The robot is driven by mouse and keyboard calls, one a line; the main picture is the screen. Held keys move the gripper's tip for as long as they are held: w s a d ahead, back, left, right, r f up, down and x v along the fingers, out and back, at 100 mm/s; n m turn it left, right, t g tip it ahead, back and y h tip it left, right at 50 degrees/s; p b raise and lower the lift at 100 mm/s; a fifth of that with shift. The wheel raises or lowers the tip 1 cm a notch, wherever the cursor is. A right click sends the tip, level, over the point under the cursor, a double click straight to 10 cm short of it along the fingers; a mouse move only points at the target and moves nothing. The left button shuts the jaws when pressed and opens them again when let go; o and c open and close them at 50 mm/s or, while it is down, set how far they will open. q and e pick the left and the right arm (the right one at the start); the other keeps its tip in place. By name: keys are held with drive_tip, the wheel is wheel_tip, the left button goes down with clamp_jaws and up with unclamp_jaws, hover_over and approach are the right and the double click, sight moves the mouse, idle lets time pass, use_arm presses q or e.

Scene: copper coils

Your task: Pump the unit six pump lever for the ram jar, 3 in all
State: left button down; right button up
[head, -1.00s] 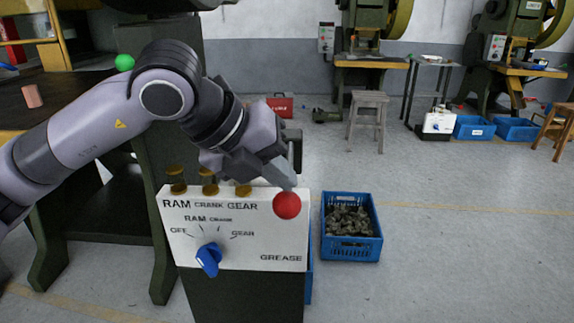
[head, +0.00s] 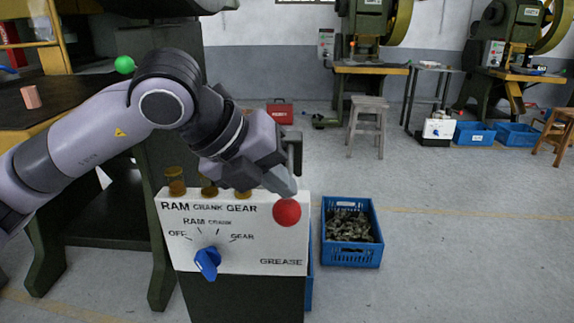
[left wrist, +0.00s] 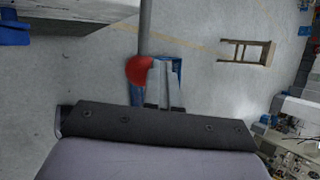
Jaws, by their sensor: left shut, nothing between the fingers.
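The grease unit's white panel (head: 235,262), lettered RAM CRANK GEAR and GREASE, stands in the lower middle of the head view. Three amber jars line its top: the one over RAM (head: 177,181), the one over CRANK (head: 209,188) and the partly hidden one over GEAR (head: 243,195). A blue selector knob (head: 207,262) sits among its labels. The pump lever's red ball (head: 287,212) is at the panel's upper right. My left gripper (head: 287,187) is shut and empty, just above the ball. The ball (left wrist: 138,70) shows beside the fingers (left wrist: 165,85) in the left wrist view; contact is unclear. My right gripper is not in view.
A blue crate of dark parts (head: 351,249) stands on the floor right of the unit. A green press frame and dark bench (head: 45,105) are at left. A stool (head: 367,125) and other presses stand farther back.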

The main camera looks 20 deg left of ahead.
use_arm(q)
drive_tip(key=shift+s+f, duration=0.1)
drive_tip(key=shift+f, duration=0.25)
drive_tip(key=shift+r, duration=0.1)
idle(0.4)
wheel_tip(320, 180, up, 7)
drive_tip(key=w+p, duration=0.1)
drive_tip(key=p, duration=0.3)
drive_tip(key=shift+a, duration=0.15)
idle(0.4)
drive_tip(key=shift+w+r, duration=0.1)
drive_tip(key=shift+w+a+r+p, duration=0.1)
drive_tip(key=shift+w+r+p, duration=0.1)
drive_tip(key=shift+r+p, duration=0.9)
drive_tip(key=shift+w+r+p, duration=0.15)
drive_tip(key=shift+r+p, duration=0.55)
drive_tip(key=shift+r, duration=0.7)
idle(0.9)
